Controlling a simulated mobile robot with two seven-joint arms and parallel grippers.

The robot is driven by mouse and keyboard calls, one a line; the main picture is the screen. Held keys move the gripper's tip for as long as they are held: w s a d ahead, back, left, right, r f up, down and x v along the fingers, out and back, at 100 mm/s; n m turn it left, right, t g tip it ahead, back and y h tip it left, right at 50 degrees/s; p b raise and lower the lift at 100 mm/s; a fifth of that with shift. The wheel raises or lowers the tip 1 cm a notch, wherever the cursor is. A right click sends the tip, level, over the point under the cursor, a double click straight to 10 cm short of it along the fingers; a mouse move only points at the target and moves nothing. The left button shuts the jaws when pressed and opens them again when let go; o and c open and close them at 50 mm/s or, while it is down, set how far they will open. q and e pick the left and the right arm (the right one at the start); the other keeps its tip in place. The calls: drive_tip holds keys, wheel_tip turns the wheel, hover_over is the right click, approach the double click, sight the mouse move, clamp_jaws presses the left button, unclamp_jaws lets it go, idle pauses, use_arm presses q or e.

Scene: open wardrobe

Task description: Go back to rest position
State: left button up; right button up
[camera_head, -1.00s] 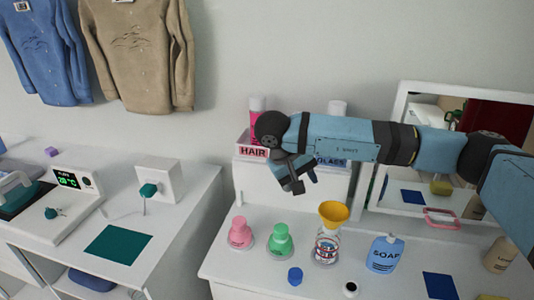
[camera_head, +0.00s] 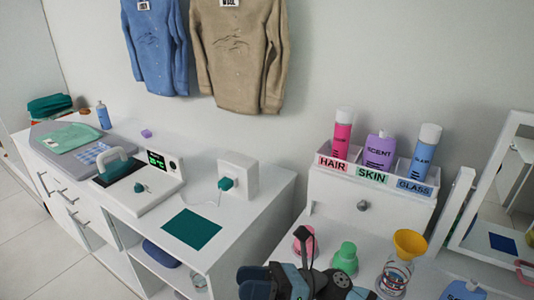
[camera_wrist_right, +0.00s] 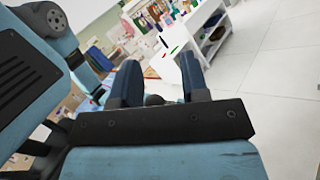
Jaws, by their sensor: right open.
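My right gripper (camera_head: 258,282) shows at the bottom edge of the head view, partly cut off, in front of the white dresser. In the right wrist view its two dark blue fingers (camera_wrist_right: 160,78) stand apart, with nothing seen between them. A part of my blue arm also shows at the left of the wrist view. My left gripper is in neither view.
The white dresser holds a pink bottle (camera_head: 304,243), a green bottle (camera_head: 345,259) and a flask with a yellow funnel (camera_head: 410,243). Behind them is a labelled organizer (camera_head: 372,200). A counter (camera_head: 255,245) with an iron (camera_head: 117,164) stands left. Open floor (camera_wrist_right: 285,60) shows in the wrist view.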

drive_tip(key=w+d+f+m+t+h, duration=0.1)
drive_tip(key=d+f+m+t+h, duration=0.4)
drive_tip(key=m, duration=0.6)
drive_tip(key=w+d+f+m+t+h, duration=0.1)
drive_tip(key=d+f+m+t+h, duration=0.2)
drive_tip(key=m+t, duration=0.6)
drive_tip(key=d+f+m+t+h, duration=0.3)
drive_tip(key=d+f+m+t, duration=0.15)
drive_tip(key=m, duration=0.95)
drive_tip(key=s+d+f+m+g+h, duration=0.3)
drive_tip(key=s+d+f+m, duration=0.25)
drive_tip(key=f, duration=0.25)
drive_tip(key=s+d+f+m+g+h, duration=0.3)
drive_tip(key=s+d+f+m+h, duration=0.1)
drive_tip(key=s+f+m, duration=0.25)
wheel_tip(320, 180, up, 10)
drive_tip(key=p, duration=1.3)
drive_tip(key=shift+s+d+m, duration=0.3)
drive_tip(key=shift+s, duration=0.1)
drive_tip(key=shift+r, duration=0.1)
